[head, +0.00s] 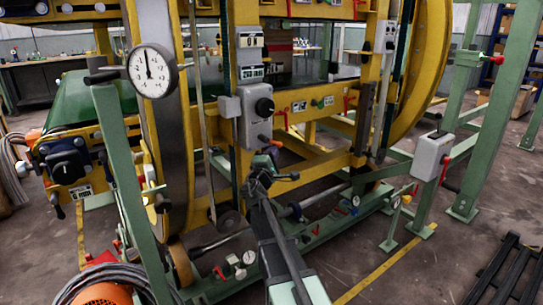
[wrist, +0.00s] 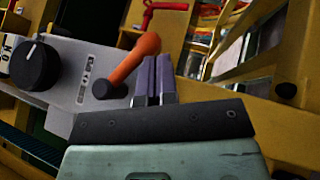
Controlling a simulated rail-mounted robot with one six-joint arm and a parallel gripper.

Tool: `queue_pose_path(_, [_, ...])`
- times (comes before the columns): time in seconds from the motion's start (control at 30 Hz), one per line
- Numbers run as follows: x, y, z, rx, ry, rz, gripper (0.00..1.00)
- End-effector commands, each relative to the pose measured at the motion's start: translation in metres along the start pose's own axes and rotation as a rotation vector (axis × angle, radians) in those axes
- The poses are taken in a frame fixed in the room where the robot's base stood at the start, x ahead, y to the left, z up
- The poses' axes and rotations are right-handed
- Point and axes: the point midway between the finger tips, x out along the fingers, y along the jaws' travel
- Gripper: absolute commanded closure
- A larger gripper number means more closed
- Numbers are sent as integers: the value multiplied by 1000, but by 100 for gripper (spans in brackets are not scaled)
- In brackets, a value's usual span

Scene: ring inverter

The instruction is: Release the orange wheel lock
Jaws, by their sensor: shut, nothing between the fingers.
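An orange lever (head: 269,141) sticks out from the lower part of a grey control box (head: 254,112) on the yellow frame. In the wrist view the orange lever (wrist: 135,60) runs from a dark round pivot at lower left to a rounded tip at upper right. My gripper (head: 270,155) is just below the lever in the head view. In the wrist view my gripper (wrist: 155,62) has its two purple-grey fingers together and empty, immediately right of the lever. I cannot tell whether they touch it.
A black knob (wrist: 35,67) sits left of the lever on the same box. A red pipe-like handle (wrist: 160,10) is above. A yellow beam (wrist: 232,45) is at the right. A grey box with a red lever (head: 432,156) stands farther right.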

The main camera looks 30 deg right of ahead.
Motion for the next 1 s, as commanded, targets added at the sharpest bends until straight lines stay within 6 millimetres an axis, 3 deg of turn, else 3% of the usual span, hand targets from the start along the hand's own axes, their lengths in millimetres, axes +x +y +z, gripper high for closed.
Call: queue_pose_path(1.0, [10,0,7,1,0,-1,100])
